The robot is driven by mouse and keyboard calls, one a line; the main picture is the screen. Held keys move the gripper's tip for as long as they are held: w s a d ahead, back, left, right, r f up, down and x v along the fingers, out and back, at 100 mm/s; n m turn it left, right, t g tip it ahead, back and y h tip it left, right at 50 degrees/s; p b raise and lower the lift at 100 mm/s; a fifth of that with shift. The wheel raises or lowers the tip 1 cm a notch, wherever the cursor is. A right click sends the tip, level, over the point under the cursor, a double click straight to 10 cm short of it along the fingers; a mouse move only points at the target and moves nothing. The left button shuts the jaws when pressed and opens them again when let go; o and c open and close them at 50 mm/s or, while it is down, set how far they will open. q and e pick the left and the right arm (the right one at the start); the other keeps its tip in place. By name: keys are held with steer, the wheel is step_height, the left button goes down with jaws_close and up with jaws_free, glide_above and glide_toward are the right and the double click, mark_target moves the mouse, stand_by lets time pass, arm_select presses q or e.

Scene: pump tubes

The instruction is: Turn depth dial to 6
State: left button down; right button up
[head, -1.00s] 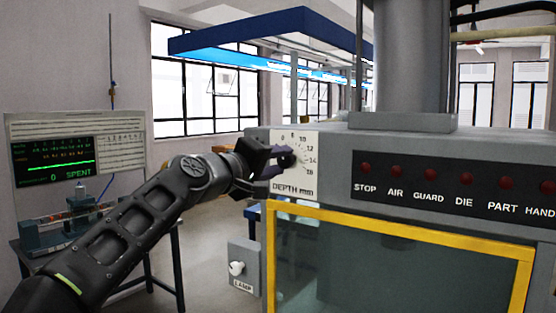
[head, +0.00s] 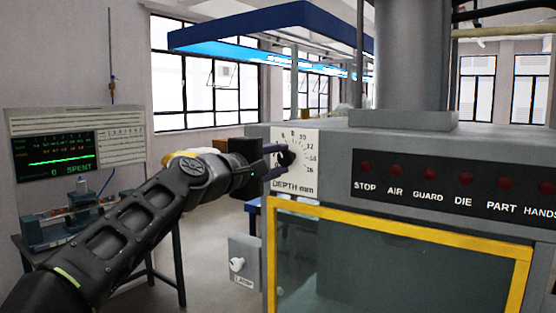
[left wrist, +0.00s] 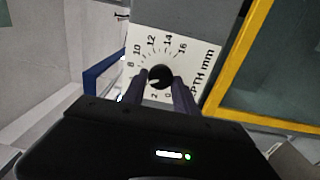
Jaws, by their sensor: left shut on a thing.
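The depth dial is a black round knob (left wrist: 160,76) on a white scale plate (head: 308,183) marked "DEPTH mm", at the left end of the grey machine's front. My left gripper (head: 284,157) is shut on the knob, and in the left wrist view its two fingers (left wrist: 160,88) lie on either side of it. A small pale mark on the knob points toward the lower left of that view, on the low-number side. The left finger covers part of the scale there, so I cannot read the exact setting. My right gripper is not in view.
A yellow-framed clear guard (head: 400,218) lies below the dial. A panel of red lamps (head: 450,188) is to the right. A lamp switch box (head: 243,262) stands lower left. A display board (head: 52,156) and a bench with a fixture (head: 75,222) are farther left.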

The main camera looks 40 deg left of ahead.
arm_select(q)
steer(key=shift+a, duration=0.1)
steer(key=c, duration=1)
jaws_free()
steer(key=shift+s+f, duration=0.1)
steer(key=shift+s, duration=0.4)
steer(key=s+b, duration=0.2)
steer(key=s, duration=0.5)
steer(key=shift+w, duration=0.1)
